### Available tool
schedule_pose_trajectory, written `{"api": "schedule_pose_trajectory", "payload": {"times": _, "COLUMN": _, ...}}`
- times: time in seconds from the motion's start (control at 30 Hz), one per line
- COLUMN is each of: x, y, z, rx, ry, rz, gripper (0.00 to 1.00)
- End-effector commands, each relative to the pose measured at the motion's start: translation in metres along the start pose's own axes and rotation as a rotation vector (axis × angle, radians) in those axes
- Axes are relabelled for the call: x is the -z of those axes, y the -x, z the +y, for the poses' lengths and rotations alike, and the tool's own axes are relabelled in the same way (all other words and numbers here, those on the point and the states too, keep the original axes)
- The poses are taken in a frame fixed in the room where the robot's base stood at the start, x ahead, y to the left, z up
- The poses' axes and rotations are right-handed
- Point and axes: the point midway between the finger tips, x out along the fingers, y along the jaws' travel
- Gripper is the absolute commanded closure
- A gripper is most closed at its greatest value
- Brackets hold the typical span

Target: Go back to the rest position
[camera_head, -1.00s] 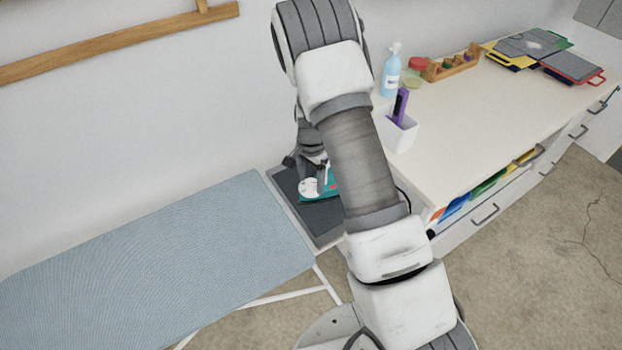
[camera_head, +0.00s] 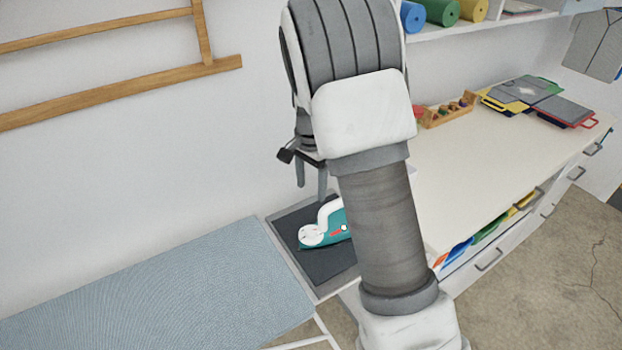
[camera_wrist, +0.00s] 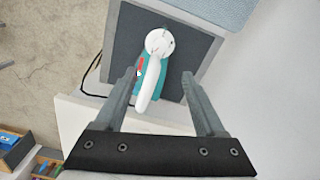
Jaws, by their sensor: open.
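My gripper (camera_head: 311,184) is open and empty, raised above the dark rest pad at the end of the ironing board. In the wrist view its two fingers (camera_wrist: 160,88) stand wide apart, with the iron seen between and beyond them. The teal and white iron (camera_head: 325,224) lies on the dark pad (camera_head: 325,266), apart from the fingers. In the wrist view the iron's white handle (camera_wrist: 150,82) points toward my gripper. My arm hides part of the iron and pad in the head view.
The blue ironing board (camera_head: 160,295) is bare at the left. A white counter (camera_head: 480,165) stands at the right, with a wooden block tray (camera_head: 447,112) and folders (camera_head: 540,97). A wooden wall rack (camera_head: 120,98) hangs at the left. Coloured rolls (camera_head: 440,10) sit on a shelf above.

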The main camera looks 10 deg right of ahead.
Motion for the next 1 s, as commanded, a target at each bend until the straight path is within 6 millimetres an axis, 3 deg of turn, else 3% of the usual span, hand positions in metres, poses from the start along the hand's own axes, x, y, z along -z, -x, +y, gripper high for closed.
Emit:
{"api": "schedule_pose_trajectory", "payload": {"times": 0.2, "x": 0.000, "y": 0.018, "z": 0.000, "rx": 0.001, "ry": 0.001, "rz": 0.000, "gripper": 0.28}}
{"api": "schedule_pose_trajectory", "payload": {"times": 0.73, "x": -0.001, "y": 0.021, "z": 0.001, "rx": 0.004, "ry": 0.005, "rz": 0.000, "gripper": 0.28}}
{"api": "schedule_pose_trajectory", "payload": {"times": 0.87, "x": -0.006, "y": 0.041, "z": 0.009, "rx": 0.034, "ry": 0.045, "rz": 0.001, "gripper": 0.28}}
{"api": "schedule_pose_trajectory", "payload": {"times": 1.0, "x": -0.020, "y": 0.078, "z": 0.029, "rx": 0.091, "ry": 0.140, "rz": 0.008, "gripper": 0.28}}
